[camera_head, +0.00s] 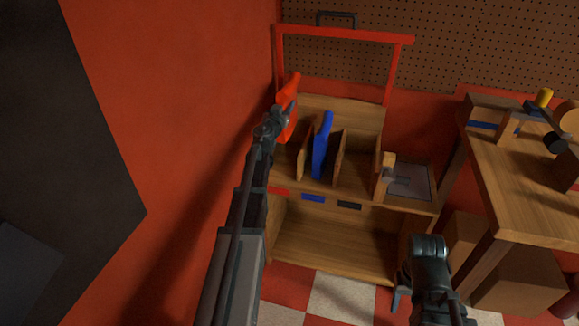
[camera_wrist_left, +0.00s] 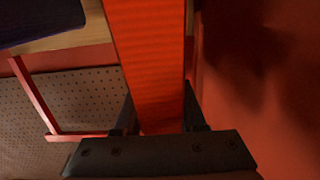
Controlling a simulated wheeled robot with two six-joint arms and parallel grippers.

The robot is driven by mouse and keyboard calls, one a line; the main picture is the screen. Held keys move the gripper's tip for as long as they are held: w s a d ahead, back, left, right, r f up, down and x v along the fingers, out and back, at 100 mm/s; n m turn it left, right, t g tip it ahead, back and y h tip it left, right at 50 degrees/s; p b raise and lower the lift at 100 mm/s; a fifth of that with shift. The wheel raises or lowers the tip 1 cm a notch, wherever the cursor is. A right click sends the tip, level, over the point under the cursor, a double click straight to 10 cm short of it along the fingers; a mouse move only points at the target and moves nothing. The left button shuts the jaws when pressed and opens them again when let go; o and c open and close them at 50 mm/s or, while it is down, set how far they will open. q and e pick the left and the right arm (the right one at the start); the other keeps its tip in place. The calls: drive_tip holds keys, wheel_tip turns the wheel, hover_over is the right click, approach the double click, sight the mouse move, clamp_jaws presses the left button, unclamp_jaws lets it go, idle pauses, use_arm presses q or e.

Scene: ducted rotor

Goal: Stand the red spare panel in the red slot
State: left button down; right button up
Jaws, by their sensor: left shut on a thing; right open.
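The red spare panel (camera_head: 288,112) is in my left gripper (camera_head: 277,122), at the left end of the wooden rack in the head view. In the left wrist view the red panel (camera_wrist_left: 147,60) runs up between the two dark fingers, which are shut on it. A blue panel (camera_head: 322,147) stands upright between wooden dividers to its right. A red label (camera_head: 279,191) marks the leftmost slot on the rack's front edge. The gripper and arm hide part of that slot, so I cannot tell whether the panel touches it. My right gripper (camera_head: 429,245) is open, low at the right.
A blue label (camera_head: 313,198) and a black label (camera_head: 349,205) mark the other slots. A red frame (camera_head: 345,34) rises behind the rack. A grey tray (camera_head: 410,181) sits to the right. A wooden workbench (camera_head: 530,200) stands further right. The red wall (camera_head: 170,90) is close on the left.

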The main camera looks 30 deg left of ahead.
use_arm(q)
drive_tip(key=shift+f+b, duration=1.3)
drive_tip(key=shift+f, duration=0.6)
use_arm(e)
drive_tip(key=shift+f, duration=1.9)
use_arm(q)
wheel_tip(320, 180, down, 10)
drive_tip(key=b, duration=1)
use_arm(e)
wheel_tip(320, 180, down, 10)
use_arm(q)
drive_tip(key=c, duration=0.9)
unclamp_jaws()
drive_tip(key=shift+f, duration=0.15)
drive_tip(key=shift+c, duration=0.2)
drive_tip(key=o, duration=0.5)
drive_tip(key=shift+c, duration=0.2)
